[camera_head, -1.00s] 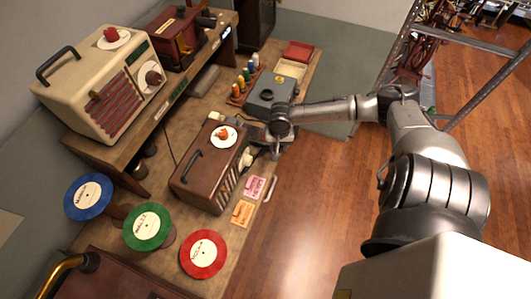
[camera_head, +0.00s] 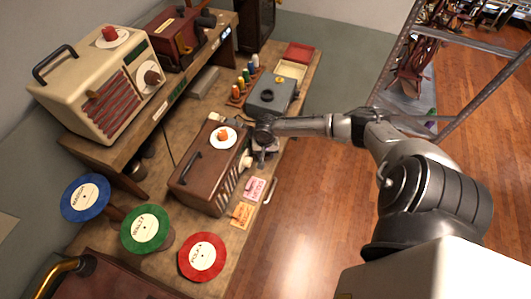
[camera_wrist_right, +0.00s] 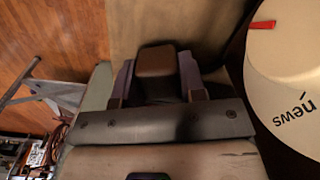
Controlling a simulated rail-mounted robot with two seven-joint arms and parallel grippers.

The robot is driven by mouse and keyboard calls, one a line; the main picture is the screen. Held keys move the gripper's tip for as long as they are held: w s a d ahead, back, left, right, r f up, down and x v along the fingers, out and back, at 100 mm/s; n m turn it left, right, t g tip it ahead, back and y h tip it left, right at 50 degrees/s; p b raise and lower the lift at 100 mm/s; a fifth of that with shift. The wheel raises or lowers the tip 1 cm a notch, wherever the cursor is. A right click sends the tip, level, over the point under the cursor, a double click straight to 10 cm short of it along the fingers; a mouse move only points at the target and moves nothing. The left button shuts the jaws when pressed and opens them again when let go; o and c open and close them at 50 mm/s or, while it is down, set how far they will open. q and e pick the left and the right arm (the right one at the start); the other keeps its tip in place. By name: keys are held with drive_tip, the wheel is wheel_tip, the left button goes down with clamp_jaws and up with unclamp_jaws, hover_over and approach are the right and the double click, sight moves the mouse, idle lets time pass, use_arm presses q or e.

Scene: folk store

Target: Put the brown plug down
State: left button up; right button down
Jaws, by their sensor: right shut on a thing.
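The brown plug (camera_wrist_right: 155,62) is a small dark-brown block with rounded edges. In the right wrist view it sits between the two fingers of my right gripper (camera_wrist_right: 157,82), which is shut on it. In the head view my right gripper (camera_head: 263,152) is beside the right end of the brown radio (camera_head: 205,175), over the front edge of the wooden workbench (camera_head: 190,118). The plug is hidden there by the gripper. Tan wood shows beyond the plug in the wrist view; I cannot tell whether the plug touches it. My left gripper is not in view.
A grey box (camera_head: 271,95) with a yellow button stands just behind the gripper. A cream "news" dial (camera_wrist_right: 290,75) is close at the right of the wrist view. Pink (camera_head: 256,189) and orange (camera_head: 242,215) cards lie at the bench front. Open floor lies right of the bench.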

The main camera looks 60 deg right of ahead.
drive_tip(key=shift+f, duration=0.2)
drive_tip(key=shift+f, duration=0.35)
drive_tip(key=c, duration=0.7)
unclamp_jaws()
